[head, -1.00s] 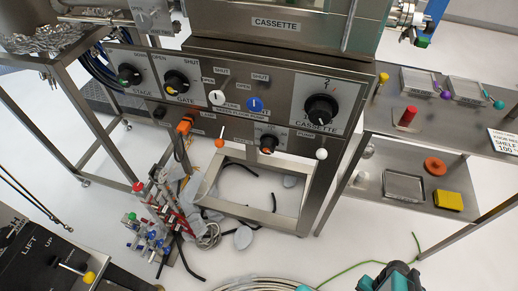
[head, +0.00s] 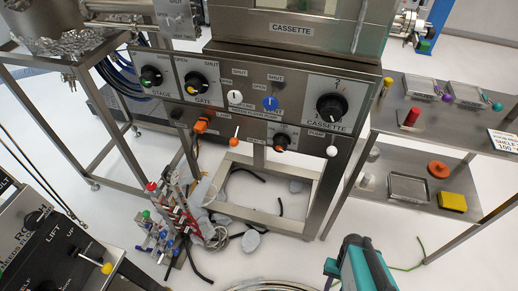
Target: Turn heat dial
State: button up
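A small black dial with an orange-red mark (head: 282,142) sits low on the steel front panel, below the blue knob and left of the large cassette dial. Its label is partly hidden by the knob and too small to read, so I cannot confirm that it is the heat dial. A teal and dark grey part of my arm (head: 358,264) rises at the bottom edge, in front of and well apart from the panel. No gripper fingers show, and nothing in view touches the dial.
The panel also holds the stage dial (head: 151,77), gate dial (head: 196,83), white knob (head: 235,97), blue knob (head: 270,103) and cassette dial (head: 330,107). An orange-tipped lever (head: 234,141) and a white ball (head: 332,151) stick out nearby. A steel shelf (head: 448,122) stands right. Floor before the panel's right side is clear.

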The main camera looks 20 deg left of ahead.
aim_at(281, 141)
jog(key=u, duration=0.95)
jog(key=k, duration=0.95)
jog(key=i, duration=0.95)
jog(key=u, duration=0.05)
